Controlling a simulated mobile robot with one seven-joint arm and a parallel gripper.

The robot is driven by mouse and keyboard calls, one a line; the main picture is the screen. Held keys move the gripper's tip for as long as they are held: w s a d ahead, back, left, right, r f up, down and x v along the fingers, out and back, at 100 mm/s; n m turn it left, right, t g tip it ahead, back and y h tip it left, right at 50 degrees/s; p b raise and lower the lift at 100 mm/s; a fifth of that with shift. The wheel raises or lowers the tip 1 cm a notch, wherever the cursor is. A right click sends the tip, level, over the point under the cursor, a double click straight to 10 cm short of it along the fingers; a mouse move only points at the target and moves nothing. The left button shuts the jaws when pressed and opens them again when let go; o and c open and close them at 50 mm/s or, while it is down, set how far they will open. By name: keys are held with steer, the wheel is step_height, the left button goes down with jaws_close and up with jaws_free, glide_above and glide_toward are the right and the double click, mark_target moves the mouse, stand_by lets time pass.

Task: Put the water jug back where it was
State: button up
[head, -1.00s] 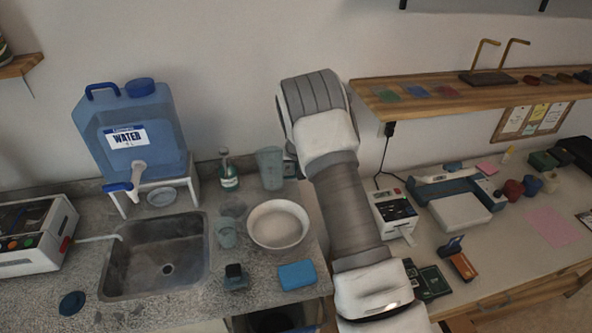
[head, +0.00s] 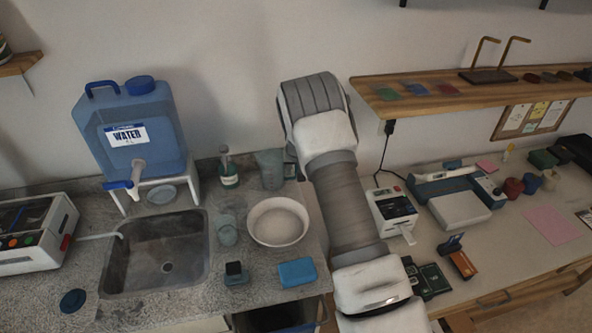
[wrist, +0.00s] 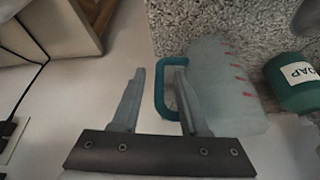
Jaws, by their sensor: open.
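The clear measuring jug (head: 270,170) stands upright on the counter near the back wall, left of my arm, in the head view. In the wrist view the jug (wrist: 225,85) has red marks and a teal handle (wrist: 160,95). My gripper (wrist: 158,72) is open. The handle shows between its two fingers, with the right finger overlapping the jug's side in the picture. I cannot tell whether they touch. The head view does not show the fingers clearly. A big blue container labelled WATER (head: 135,130) sits on a white stand (head: 180,186) behind the sink.
A green soap bottle (head: 228,172) stands close left of the jug. A white bowl (head: 277,222), a clear cup (head: 227,233) and a blue sponge (head: 297,272) are in front. The sink (head: 150,260) is left. A wooden shelf (head: 470,97) and a label-printer-like device (head: 395,210) are right.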

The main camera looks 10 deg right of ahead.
steer(key=s+a+r+n+y+b, duration=0.1)
steer(key=s+a+r, duration=0.1)
steer(key=s+r, duration=1.15)
steer(key=s+a+r+b, duration=0.1)
steer(key=s+a+r, duration=0.1)
steer(key=s+r, duration=1.1)
steer(key=s+r+n, duration=0.1)
steer(key=s+r, duration=0.3)
steer(key=s, duration=1.4)
steer(key=shift+r+t, duration=0.2)
steer(key=shift+t, duration=0.1)
steer(key=shift+a+f, duration=0.1)
